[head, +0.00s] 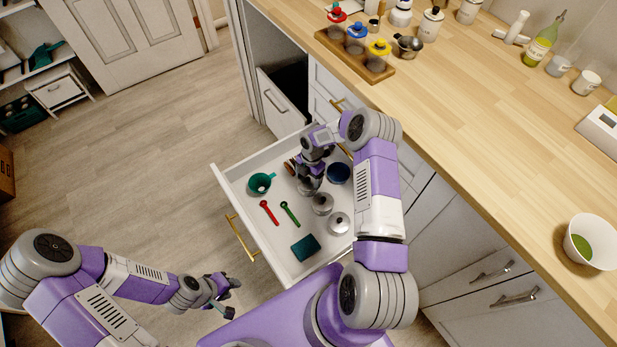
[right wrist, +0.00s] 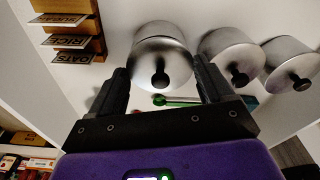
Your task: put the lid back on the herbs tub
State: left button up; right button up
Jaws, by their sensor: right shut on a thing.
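Several round metal pieces with black knobs, like lidded tins, are in the open white drawer (head: 231,191). My right gripper (head: 309,181) reaches down into the drawer over the farthest one. In the right wrist view my right gripper (right wrist: 161,74) has its fingers on either side of a knobbed metal lid (right wrist: 163,58) and is shut on it. I cannot tell whether a tub beneath is held too. No herbs label is readable, so I cannot tell which tub is the herbs tub. My left gripper (head: 232,298) is open and empty, outside the drawer.
The drawer also holds a teal cup (head: 262,183), red spoon (head: 269,212), green spoon (head: 290,214), dark blue bowl (head: 339,173) and teal cloth (head: 306,248). A white bowl (head: 607,233) with green contents stands on the wooden counter (head: 490,125). Floor left of the drawer is clear.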

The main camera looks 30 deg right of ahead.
dwell(0.4)
jog(key=o, duration=1)
jog(key=shift+r+p, duration=2)
jog(key=shift+r, duration=1.5)
jog(key=shift+c, duration=0.5)
grip_shut()
